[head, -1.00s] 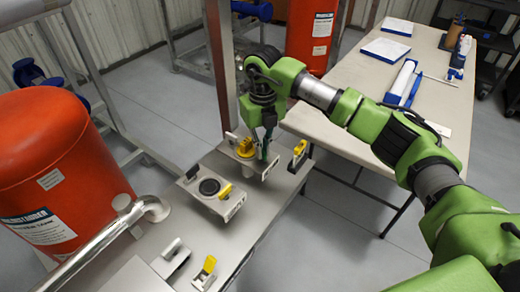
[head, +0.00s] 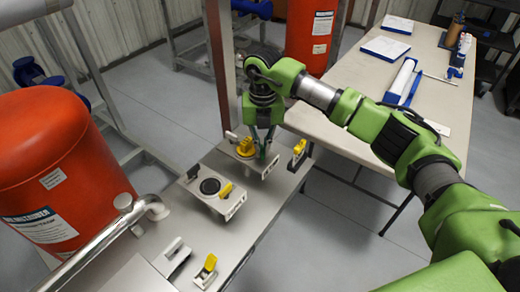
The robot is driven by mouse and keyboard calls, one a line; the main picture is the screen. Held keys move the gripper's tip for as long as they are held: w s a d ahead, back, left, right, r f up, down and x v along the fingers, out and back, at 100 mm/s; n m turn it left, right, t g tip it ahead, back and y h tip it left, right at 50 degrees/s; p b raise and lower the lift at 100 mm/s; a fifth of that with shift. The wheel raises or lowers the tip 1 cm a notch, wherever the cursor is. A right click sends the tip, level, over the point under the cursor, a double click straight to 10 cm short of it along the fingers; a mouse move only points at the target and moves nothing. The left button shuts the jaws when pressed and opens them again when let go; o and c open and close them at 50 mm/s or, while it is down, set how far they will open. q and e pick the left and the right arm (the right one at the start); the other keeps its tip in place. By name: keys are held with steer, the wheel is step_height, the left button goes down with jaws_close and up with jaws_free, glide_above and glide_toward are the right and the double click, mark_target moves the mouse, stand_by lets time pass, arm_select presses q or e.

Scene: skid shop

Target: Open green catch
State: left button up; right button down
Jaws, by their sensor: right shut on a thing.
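My left gripper is not in view.
Another yellow catch (head: 299,147) stands at the right edge. An orange tank (head: 55,185) is left, a beige table (head: 430,75) right.

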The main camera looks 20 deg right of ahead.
steer(key=shift+r+m+p, duration=0.1)
steer(key=shift+m+p, duration=0.25)
steer(key=shift+m, duration=1.35)
steer(key=shift+m+p, duration=0.5)
steer(key=shift+m, duration=1.2)
steer(key=c, duration=2.2)
jaws_free()
steer(key=shift+m, duration=0.4)
